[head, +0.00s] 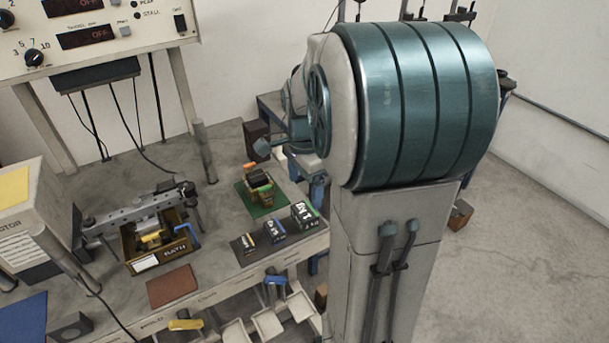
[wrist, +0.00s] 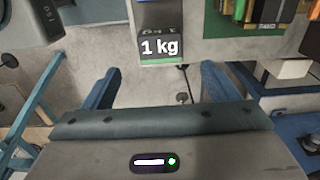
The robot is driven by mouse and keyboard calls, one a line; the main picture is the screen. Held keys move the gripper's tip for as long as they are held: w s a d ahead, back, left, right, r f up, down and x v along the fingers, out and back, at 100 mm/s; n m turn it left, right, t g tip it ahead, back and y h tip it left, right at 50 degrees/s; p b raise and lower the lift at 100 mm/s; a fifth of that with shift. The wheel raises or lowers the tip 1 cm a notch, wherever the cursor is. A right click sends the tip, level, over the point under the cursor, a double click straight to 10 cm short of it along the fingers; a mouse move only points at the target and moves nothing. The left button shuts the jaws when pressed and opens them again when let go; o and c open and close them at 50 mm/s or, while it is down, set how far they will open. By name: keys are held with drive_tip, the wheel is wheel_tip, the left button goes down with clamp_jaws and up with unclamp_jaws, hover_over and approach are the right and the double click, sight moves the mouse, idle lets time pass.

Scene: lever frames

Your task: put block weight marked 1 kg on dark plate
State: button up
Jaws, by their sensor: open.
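The block weight marked 1 kg (wrist: 161,46) shows at the top centre of the wrist view, dark with white lettering and a green band. In the head view the largest block, with a green edge (head: 304,213), appears to be it, at the bench's right edge. My gripper (wrist: 160,86) is open and empty, its blue fingers apart. The block lies beyond the fingertips, between their lines, and no contact shows. I cannot tell surely which surface is the dark plate.
Two smaller blocks (head: 274,231) stand left of the green-edged one. Behind them is a green mat (head: 264,206) bearing a stacked object. A lever beam with a yellow-brown tray (head: 135,266) stands further left. A reddish-brown pad (head: 172,286) lies in front. Small trays (head: 267,323) hang below the bench edge.

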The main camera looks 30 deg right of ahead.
drive_tip(key=s+a+r+n+t, duration=0.3)
drive_tip(key=s+a+n, duration=0.9)
drive_tip(key=n, duration=0.5)
drive_tip(key=shift+s+r+n, duration=0.3)
drive_tip(key=shift+s+n, duration=0.1)
idle(1.4)
